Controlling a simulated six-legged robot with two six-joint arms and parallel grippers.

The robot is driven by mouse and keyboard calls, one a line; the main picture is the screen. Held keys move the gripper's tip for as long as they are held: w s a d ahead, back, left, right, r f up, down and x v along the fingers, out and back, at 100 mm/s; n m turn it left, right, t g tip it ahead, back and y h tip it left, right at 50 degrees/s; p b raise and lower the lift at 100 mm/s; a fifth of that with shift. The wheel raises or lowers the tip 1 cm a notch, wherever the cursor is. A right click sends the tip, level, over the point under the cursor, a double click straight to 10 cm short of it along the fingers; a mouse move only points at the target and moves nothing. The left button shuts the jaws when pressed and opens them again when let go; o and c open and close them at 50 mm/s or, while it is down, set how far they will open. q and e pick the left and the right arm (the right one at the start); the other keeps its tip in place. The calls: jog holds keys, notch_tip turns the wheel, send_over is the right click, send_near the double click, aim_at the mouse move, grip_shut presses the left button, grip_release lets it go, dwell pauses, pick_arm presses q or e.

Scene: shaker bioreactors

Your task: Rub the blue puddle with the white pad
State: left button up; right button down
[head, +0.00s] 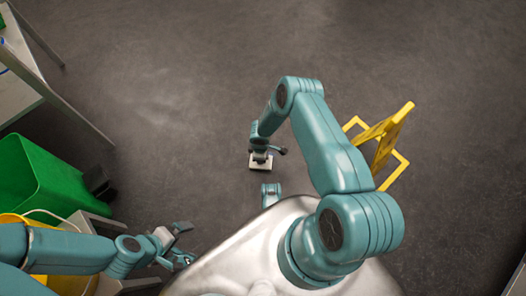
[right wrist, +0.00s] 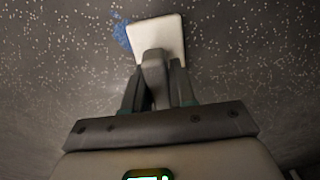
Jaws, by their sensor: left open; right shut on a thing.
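The white pad (right wrist: 158,35) is at the top of the right wrist view, flat against or just above the dark floor; I cannot tell whether it touches. It also shows small in the head view (head: 261,163). My right gripper (right wrist: 156,62) is shut on the pad's grey handle. The blue puddle (right wrist: 121,33) shows as a ragged blue patch at the pad's left edge; the pad may hide part of it. In the head view I cannot make the puddle out. My left gripper (head: 181,243) is open and empty at the lower left, far from the pad.
A yellow folding floor sign (head: 383,131) stands right of my right arm. A green bin (head: 42,178) and a yellow bucket (head: 14,219) are at the left, by a grey cart (head: 98,232). A bench (head: 22,85) stands at upper left. The floor (head: 200,90) beyond the pad is clear.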

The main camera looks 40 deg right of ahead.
notch_tip(320, 180, up, 6)
jog(key=p, duration=0.5)
jog(key=shift+r, duration=0.1)
notch_tip(320, 180, up, 3)
jog(key=p, duration=0.3)
dwell(0.3)
dwell(0.3)
